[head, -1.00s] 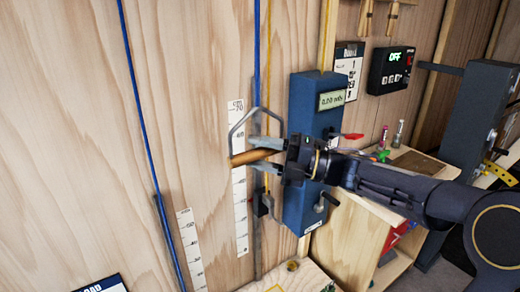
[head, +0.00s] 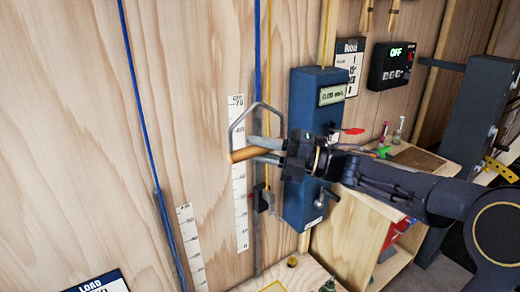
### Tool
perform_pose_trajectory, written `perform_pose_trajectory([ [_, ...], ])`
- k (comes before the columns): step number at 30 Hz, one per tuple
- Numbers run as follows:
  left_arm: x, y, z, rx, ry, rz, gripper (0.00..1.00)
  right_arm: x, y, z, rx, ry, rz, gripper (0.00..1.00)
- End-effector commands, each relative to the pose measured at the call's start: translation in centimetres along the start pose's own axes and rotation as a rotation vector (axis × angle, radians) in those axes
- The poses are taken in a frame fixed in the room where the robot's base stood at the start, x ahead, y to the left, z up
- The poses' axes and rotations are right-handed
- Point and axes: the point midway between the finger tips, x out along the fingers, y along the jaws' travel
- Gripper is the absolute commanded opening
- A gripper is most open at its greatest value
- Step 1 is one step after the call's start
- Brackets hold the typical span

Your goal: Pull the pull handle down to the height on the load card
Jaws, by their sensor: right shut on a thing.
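The pull handle is a wooden bar (head: 246,154) under a grey wire bail (head: 240,122), hanging on a blue rope (head: 257,60) at the wall. My right gripper (head: 262,150) is shut on the bar, its fingers above and below it. Behind the handle a white height scale (head: 241,205) with the number 70 near its top runs down the wall. The load card (head: 98,284) shows only its top with the word LOAD at the bottom edge; its value is out of view. My left gripper is not in view.
A blue box (head: 310,100) with a small display stands just right of the handle, close to my right arm. A second scale (head: 190,245) and rope (head: 142,110) are on the left. A wooden shelf (head: 365,235) stands below right.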

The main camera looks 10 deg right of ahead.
Motion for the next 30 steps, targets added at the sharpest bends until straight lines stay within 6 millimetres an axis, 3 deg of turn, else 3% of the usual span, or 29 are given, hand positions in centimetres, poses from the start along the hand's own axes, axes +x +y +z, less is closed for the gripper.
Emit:
perform_pose_trajectory([
  [1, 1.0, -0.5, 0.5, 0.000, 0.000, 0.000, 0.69, -0.2, -1.8, -0.3, 0.007, 0.003, -0.011, 0.00],
  [8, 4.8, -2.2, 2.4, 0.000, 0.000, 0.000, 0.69, -0.9, -6.5, -1.0, 0.009, 0.005, -0.014, 0.00],
  [21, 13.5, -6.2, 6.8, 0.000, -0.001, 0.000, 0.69, -2.5, -17.5, -2.6, 0.010, 0.005, -0.015, 0.00],
  [25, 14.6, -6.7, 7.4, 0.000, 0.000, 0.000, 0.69, -2.7, -19.0, -2.8, 0.009, 0.006, -0.014, 0.00],
  [30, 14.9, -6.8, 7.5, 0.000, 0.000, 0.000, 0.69, -2.8, -19.4, -2.9, 0.008, 0.006, -0.014, 0.00],
])
